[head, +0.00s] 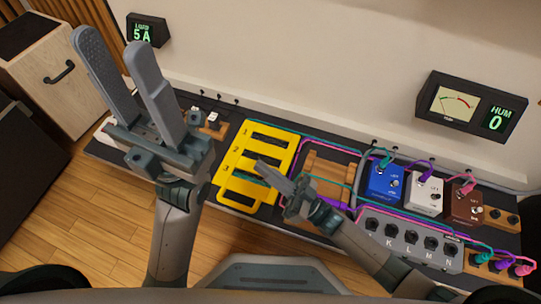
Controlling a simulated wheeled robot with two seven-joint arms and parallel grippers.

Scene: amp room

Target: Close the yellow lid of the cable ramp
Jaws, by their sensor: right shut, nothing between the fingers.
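The yellow slotted lid (284,143) lies at the middle of the long dark board, over the cable ramp. Its slots look dark, and a bit of teal cable shows through a lower one. I cannot tell whether it is fully down. My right gripper (263,167) is shut and empty, with its fingertips over the lid's right part. I cannot tell whether they touch it. Part of the lid's right side is hidden behind it. My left gripper (117,45) is open and empty, raised high to the left, apart from the lid, with its fingers pointing up.
Right of the lid are a wooden rack (330,163), blue (384,177), white (424,190) and brown (466,201) pedals, and a grey socket box (412,236). Teal and pink cables run along the board. Meters hang on the wall (300,60). A wooden cabinet (60,65) stands left.

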